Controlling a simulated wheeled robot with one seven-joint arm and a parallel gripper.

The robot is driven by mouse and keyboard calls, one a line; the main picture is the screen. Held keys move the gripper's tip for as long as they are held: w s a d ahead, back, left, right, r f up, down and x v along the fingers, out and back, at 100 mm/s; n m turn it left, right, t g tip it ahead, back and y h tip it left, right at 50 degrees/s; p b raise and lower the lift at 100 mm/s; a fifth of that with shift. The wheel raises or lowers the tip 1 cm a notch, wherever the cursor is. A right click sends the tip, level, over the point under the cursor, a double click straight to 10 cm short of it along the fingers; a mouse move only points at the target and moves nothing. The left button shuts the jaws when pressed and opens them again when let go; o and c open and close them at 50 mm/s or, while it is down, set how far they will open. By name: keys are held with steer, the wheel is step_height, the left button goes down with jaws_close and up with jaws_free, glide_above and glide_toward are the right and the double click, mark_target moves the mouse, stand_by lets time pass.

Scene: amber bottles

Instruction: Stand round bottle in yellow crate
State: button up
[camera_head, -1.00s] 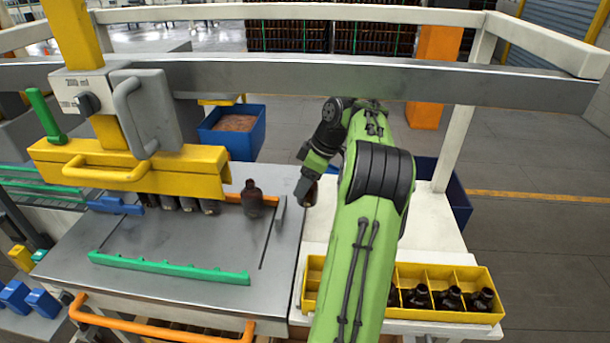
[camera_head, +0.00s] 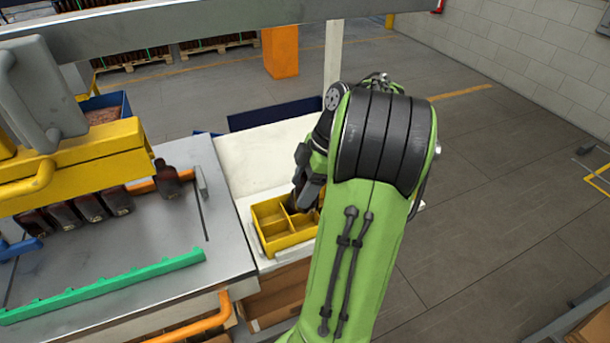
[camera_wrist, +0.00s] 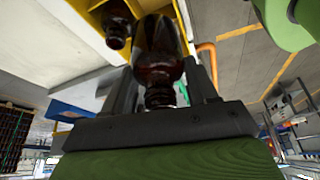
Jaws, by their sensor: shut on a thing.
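The yellow crate (camera_head: 283,240) stands on the white table. Its left compartments look empty in the head view, and my arm hides its right part. My gripper (camera_head: 303,205) is over the crate. In the wrist view my gripper (camera_wrist: 163,82) is shut on a dark amber round bottle (camera_wrist: 158,48), with its neck toward the camera. The crate also shows at the top of the wrist view (camera_wrist: 88,22), beyond the held bottle. Another dark bottle (camera_wrist: 117,28) is there, left of the held one. The held bottle's base is hidden, so I cannot tell whether it touches the crate floor.
Several amber bottles (camera_head: 90,206) stand under the yellow machine head (camera_head: 80,170) at left, and one bottle (camera_head: 166,179) stands apart by an orange bar. A green toothed rail (camera_head: 110,285) lies on the grey plate. White table (camera_head: 250,165) behind the crate is clear.

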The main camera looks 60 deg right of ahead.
steer(key=shift+d+f+b, duration=0.1)
steer(key=shift+f+b, duration=0.35)
steer(key=shift+f, duration=0.05)
step_height(320, 180, down, 7)
steer(key=b, duration=0.6)
steer(key=shift+f+b, duration=0.1)
steer(key=shift+b, duration=0.25)
steer(key=o, duration=1.2)
steer(key=shift+c, duration=0.2)
steer(key=p+v, duration=1)
steer(key=v, duration=0.6)
steer(key=shift+w, duration=0.15)
steer(key=shift+w+a, duration=0.1)
steer(key=shift+a, duration=0.1)
